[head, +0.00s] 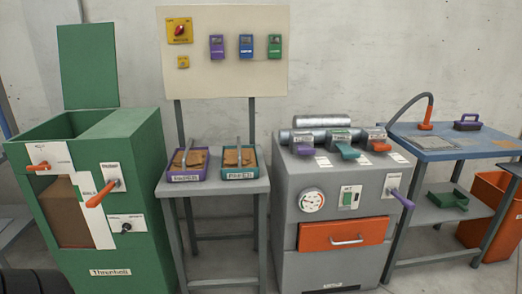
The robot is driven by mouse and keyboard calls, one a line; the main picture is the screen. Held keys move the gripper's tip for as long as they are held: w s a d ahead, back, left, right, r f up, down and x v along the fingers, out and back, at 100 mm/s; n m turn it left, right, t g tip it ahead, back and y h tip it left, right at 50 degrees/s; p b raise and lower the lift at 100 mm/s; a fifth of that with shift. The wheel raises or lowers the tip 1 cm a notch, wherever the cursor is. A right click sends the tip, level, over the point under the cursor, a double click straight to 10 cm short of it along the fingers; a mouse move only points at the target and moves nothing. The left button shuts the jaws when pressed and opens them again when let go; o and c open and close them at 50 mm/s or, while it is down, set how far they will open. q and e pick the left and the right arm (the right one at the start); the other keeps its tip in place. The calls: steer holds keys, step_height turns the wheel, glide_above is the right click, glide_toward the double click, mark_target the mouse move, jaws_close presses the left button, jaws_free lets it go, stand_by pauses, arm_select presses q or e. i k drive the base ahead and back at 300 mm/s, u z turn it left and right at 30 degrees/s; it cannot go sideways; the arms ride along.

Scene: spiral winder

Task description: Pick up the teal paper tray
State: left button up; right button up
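The teal paper tray (241,176) sits on a small grey stand, at the right side of its top. It has a white label on its front, and brown material and a thin upright grey piece show in it. A similar purple tray (186,177) stands just left of it, with a small gap between them. Neither of my grippers is in the head view.
A green cabinet (135,150) stands left of the stand (215,186). A grey machine (300,215) with levers and an orange drawer (343,234) stands close on its right. A pale panel (222,75) rises behind the trays. A blue-topped bench (440,150) is at the right.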

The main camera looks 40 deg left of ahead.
mark_target(239, 161)
steer(key=u, duration=0.7)
steer(key=i, duration=1.3)
steer(key=u, duration=1.2)
